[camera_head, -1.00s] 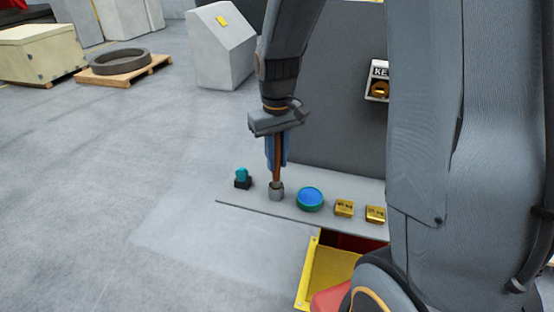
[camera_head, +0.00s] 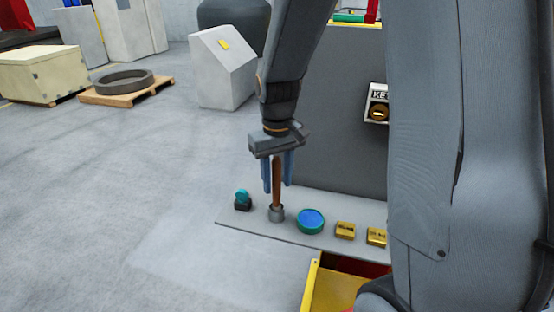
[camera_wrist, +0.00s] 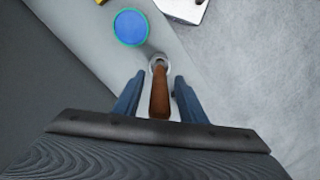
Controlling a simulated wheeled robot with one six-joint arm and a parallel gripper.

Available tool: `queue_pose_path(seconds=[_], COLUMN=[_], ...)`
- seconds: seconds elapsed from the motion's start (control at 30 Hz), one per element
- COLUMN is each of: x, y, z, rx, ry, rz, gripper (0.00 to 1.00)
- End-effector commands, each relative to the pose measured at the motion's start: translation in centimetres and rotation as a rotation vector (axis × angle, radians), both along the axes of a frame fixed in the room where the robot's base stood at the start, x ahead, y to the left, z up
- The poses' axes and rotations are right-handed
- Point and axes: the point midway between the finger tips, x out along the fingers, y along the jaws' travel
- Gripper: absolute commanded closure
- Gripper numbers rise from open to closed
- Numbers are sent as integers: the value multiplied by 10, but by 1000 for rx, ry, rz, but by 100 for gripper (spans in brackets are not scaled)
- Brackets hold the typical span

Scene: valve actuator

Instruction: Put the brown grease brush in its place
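The brown grease brush (camera_head: 277,180) stands upright with its lower end in a small grey cup (camera_head: 276,213) on the grey shelf. In the wrist view its brown handle (camera_wrist: 159,95) points toward me, with the cup's rim (camera_wrist: 158,62) around its far end. My gripper (camera_head: 278,185) is above the cup, pointing down, with its blue fingers on either side of the handle. In the wrist view the fingers (camera_wrist: 157,92) are apart, with a gap on both sides of the handle, so the gripper is open. The brush's bristles are hidden in the cup.
On the shelf (camera_head: 240,222), a teal knob on a black base (camera_head: 243,199) is left of the cup. A blue round dish (camera_head: 311,221) and yellow blocks (camera_head: 345,231) are to its right. A dark panel (camera_head: 335,120) rises behind. A yellow tray (camera_head: 335,285) is below.

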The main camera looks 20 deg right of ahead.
Motion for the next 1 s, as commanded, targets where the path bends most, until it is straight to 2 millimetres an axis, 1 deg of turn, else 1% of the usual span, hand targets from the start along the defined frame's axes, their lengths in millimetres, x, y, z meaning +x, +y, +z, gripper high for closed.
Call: queue_pose_path(seconds=[0.13,0.4,0.5,0.63,0.7,0.77,0.87,1.0], x=[3,2,1,0,-3,-9,-26,-58], y=[0,0,0,0,0,0,0,1], z=[25,76,90,100,97,87,57,14], rx=[0,0,0,-1,0,0,2,7], ry=[-8,-6,-4,-3,-6,-16,-51,-113], rz=[0,0,0,0,-5,-16,-48,-102], gripper=[62,62,62,62,62,62,62,62])
